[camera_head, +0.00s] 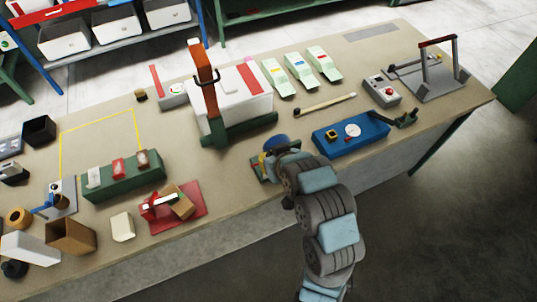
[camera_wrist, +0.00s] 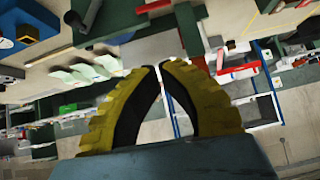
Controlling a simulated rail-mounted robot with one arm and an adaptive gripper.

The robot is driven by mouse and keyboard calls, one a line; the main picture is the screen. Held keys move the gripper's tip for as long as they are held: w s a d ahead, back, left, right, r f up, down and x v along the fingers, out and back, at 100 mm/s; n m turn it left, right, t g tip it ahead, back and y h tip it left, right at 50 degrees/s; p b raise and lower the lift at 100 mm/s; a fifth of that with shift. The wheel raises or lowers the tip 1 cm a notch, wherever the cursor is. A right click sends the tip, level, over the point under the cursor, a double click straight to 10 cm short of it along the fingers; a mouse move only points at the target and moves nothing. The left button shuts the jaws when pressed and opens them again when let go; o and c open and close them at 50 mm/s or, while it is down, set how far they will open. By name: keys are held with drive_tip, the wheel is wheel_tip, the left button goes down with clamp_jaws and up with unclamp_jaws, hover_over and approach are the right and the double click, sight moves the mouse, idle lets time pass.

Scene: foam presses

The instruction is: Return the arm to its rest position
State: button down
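My arm reaches up from the bottom of the head view to the front edge of the workbench (camera_head: 240,211). Its end is over that edge, in front of the white and green press (camera_head: 240,95), and my gripper there is mostly hidden. In the wrist view my gripper (camera_wrist: 160,67) shows two yellow fingers with black inner pads. Their tips are nearly together, with a narrow gap and nothing held between them.
A blue box (camera_head: 350,133) lies right of my arm's end. A red mat (camera_head: 190,211) and a green block holder (camera_head: 124,178) lie left. A grey lever press (camera_head: 430,75) stands far right. Dark floor right of my arm is clear.

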drive_tip(key=shift+s+d+r, duration=0.1)
drive_tip(key=shift+s+r, duration=0.1)
drive_tip(key=shift+w, duration=0.1)
idle(0.5)
